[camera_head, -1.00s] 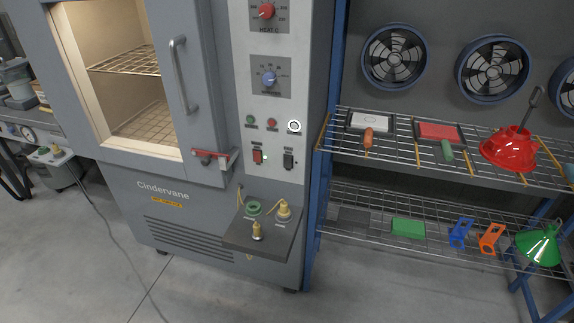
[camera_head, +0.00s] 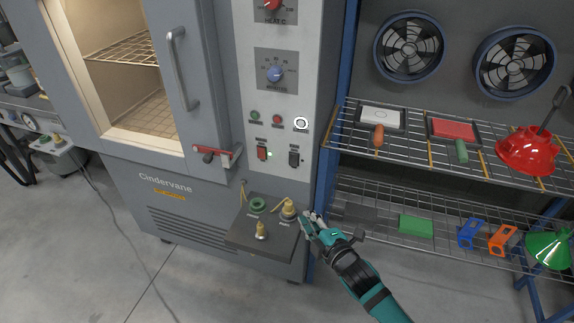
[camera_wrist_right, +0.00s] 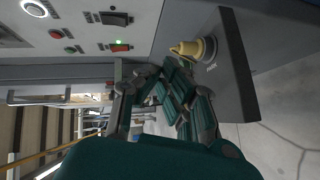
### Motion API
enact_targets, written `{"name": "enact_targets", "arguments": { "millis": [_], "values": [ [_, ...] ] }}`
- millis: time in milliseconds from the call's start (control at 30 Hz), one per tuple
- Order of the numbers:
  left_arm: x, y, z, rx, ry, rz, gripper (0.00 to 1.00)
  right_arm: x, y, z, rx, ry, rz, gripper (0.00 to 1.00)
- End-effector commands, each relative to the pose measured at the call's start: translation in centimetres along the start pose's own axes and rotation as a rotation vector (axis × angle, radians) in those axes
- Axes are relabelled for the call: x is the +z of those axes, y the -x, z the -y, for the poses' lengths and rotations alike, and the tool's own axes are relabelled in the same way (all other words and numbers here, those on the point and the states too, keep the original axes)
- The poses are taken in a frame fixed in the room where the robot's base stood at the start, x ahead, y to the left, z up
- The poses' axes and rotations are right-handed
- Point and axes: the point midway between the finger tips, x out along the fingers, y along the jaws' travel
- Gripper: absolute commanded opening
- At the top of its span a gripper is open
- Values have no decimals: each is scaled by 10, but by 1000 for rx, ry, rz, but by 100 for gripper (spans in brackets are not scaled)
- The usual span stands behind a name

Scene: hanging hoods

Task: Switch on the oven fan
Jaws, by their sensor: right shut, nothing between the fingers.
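The grey oven (camera_head: 130,168) has a light control panel (camera_head: 245,65) on its right. Low on the panel sit a red rocker switch (camera_head: 262,153) with a small green light beside it and a black rocker switch (camera_head: 294,158). In the right wrist view the red switch (camera_wrist_right: 121,48) and black switch (camera_wrist_right: 116,18) lie at the top. My right gripper (camera_head: 309,222) is shut and empty, below the switches, beside the small shelf's right edge, touching neither switch. It also shows in the right wrist view (camera_wrist_right: 160,82). My left gripper is out of view.
A dark shelf (camera_head: 262,240) below the panel holds brass plugs (camera_head: 289,209) and a green ring (camera_head: 257,205). A red-handled latch (camera_head: 222,160) is on the oven. A wire rack (camera_head: 400,147) with tools stands close on the right. Floor in front is clear.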

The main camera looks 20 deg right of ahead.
Motion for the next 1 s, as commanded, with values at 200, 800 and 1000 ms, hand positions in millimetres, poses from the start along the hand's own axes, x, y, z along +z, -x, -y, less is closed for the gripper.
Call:
{"name": "enact_targets", "arguments": {
  "millis": [200, 800, 1000],
  "values": [
    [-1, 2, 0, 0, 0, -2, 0, -20, 7, -57, 104, 114, -41, 0],
    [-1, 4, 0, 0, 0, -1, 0, -23, -15, -65, 114, 120, -42, 0],
    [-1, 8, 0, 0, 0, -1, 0, -25, -58, -69, 112, 120, -42, 0]
  ]
}}
